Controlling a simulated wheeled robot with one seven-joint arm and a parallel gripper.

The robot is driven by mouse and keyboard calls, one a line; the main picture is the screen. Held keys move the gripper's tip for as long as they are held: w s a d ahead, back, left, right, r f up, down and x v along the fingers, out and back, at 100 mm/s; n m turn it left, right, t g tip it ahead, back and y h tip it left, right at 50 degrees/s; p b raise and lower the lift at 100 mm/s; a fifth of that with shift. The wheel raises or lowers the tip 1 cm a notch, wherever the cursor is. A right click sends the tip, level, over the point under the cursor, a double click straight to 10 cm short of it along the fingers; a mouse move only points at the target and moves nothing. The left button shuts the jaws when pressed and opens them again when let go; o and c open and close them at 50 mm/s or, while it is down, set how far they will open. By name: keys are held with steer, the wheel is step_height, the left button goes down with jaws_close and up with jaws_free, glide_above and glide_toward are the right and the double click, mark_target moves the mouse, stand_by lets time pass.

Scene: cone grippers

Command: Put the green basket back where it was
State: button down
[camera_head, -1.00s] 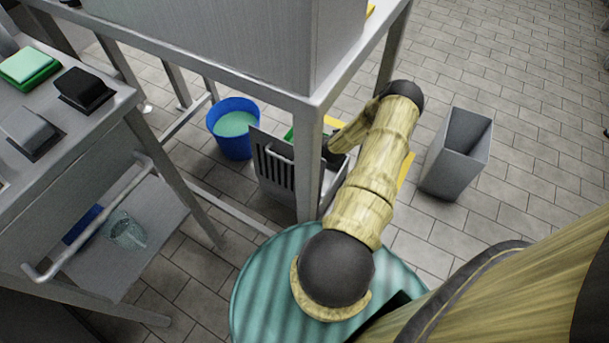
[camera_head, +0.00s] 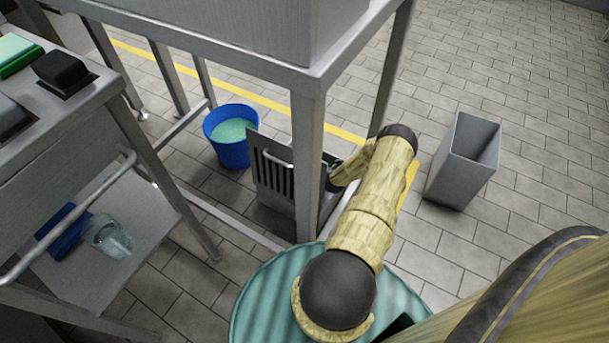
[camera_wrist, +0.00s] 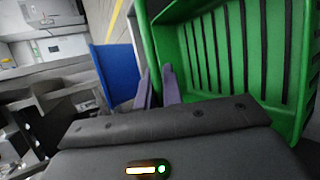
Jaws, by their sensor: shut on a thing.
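The green basket (camera_wrist: 225,60) fills the right of the wrist view, its slotted inside facing the camera and tilted. My gripper (camera_wrist: 157,78) is shut on the basket's near left wall or rim; the exact contact is hard to see.
A blue bucket (camera_head: 229,151) with pale green content stands left of the grey slotted bin. A steel table leg (camera_head: 307,165) rises close in front of the basket. A tall grey bin (camera_head: 462,162) stands to the right. The tiled floor beyond is open.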

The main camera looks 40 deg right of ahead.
steer(key=shift+r, duration=0.1)
steer(key=shift+d+f+b, duration=0.1)
steer(key=shift+f+b, duration=0.75)
steer(key=shift+f, duration=1.2)
steer(key=shift+f, duration=0.1)
steer(key=c, duration=1.5)
jaws_free()
steer(key=shift+c, duration=0.2)
steer(key=shift+f+b, duration=0.2)
steer(key=shift+b, duration=0.35)
steer(key=p+v, duration=0.2)
steer(key=v, duration=0.1)
steer(key=p+v, duration=0.3)
steer(key=v, duration=0.1)
steer(key=shift+r, duration=0.4)
step_height(320, 180, up, 8)
steer(key=p, duration=0.4)
steer(key=shift+s, duration=0.25)
steer(key=shift+f, duration=0.15)
